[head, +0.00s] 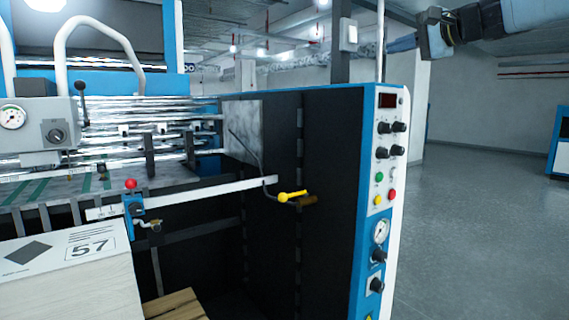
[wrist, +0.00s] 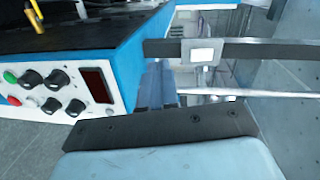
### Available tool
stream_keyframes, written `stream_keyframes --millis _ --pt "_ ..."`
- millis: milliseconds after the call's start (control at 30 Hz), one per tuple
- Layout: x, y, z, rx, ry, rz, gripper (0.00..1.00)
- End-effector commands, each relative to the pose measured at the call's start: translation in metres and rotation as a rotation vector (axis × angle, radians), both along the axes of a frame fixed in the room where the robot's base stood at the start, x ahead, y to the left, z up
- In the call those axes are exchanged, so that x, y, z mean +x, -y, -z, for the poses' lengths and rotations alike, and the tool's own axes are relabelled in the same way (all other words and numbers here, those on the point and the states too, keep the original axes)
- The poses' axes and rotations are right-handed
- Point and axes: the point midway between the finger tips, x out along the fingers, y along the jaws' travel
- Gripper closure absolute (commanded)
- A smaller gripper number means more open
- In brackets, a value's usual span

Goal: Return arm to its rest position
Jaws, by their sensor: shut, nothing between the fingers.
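My arm comes in from the upper right of the head view, held high and stretched to the left. My gripper (head: 402,44) is at its end, small and shut, with nothing seen in it. It is up beside the top of the blue-and-black machine (head: 335,92), in clear air to the right of a grey post. In the wrist view, a dark plate and a pale blue body of my own fill the bottom.
The machine's control panel (head: 384,150) has knobs, buttons and a gauge; it also shows in the wrist view (wrist: 70,92). A grey post with a switch box (head: 348,34) stands behind it. A yellow-handled lever (head: 292,196) sticks out in front. Open floor (head: 480,220) lies to the right.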

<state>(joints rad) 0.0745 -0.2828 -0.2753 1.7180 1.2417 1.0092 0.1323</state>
Motion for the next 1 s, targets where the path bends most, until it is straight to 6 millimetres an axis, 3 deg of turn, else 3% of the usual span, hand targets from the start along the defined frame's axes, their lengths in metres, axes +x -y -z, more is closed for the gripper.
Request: stream_keyframes --millis 100,300,600,800,1000 --pt "-0.032 -0.023 0.063 -0.173 -0.083 -0.032 1.00" --pt "-0.092 -0.050 0.169 -0.499 -0.198 -0.106 1.00" --pt "-0.190 -0.054 0.313 -1.035 -0.303 -0.254 1.00" --pt "-0.229 -0.042 0.367 -1.285 -0.325 -0.326 1.00" --pt "-0.240 -0.036 0.382 -1.364 -0.331 -0.351 1.00"
